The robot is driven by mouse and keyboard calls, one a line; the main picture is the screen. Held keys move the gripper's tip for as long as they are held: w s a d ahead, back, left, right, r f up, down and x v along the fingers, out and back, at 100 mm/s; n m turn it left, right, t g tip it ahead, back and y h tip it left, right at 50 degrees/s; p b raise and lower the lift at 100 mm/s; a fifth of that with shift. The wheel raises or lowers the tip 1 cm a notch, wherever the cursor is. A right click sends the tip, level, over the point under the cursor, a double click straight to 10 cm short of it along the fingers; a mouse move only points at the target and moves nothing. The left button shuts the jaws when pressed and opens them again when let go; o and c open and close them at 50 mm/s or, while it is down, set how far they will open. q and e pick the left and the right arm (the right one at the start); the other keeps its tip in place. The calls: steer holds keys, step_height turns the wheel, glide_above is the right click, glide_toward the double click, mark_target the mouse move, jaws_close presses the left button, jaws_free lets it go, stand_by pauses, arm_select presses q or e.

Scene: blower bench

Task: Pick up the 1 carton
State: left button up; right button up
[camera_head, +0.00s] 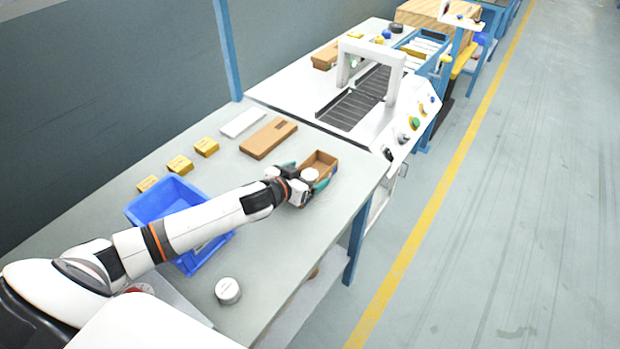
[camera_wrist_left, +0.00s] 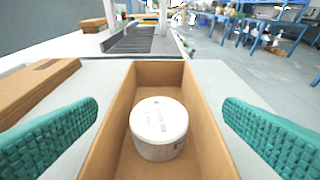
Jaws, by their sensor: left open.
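An open brown carton (camera_head: 321,161) stands on the bench near its right edge, with a round white-topped tin (camera_head: 309,175) inside it. In the left wrist view the carton (camera_wrist_left: 198,112) fills the middle, and the tin (camera_wrist_left: 159,128) stands upright on its floor. My left gripper (camera_head: 303,184) is open at the carton. In the left wrist view its green fingers (camera_wrist_left: 160,138) are on either side of the carton, with a gap visible between each finger and the walls. The right gripper is not in view.
A blue bin (camera_head: 163,190) sits under my left arm. A flat brown box (camera_head: 268,138), a white flat piece (camera_head: 243,122) and small yellow boxes (camera_head: 180,165) lie behind. Another tin (camera_head: 228,291) stands near the front. A conveyor with a white arch (camera_head: 350,62) is beyond the carton.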

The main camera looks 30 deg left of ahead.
arm_select(q)
steer(key=c, duration=1.1)
steer(key=shift+r, duration=0.1)
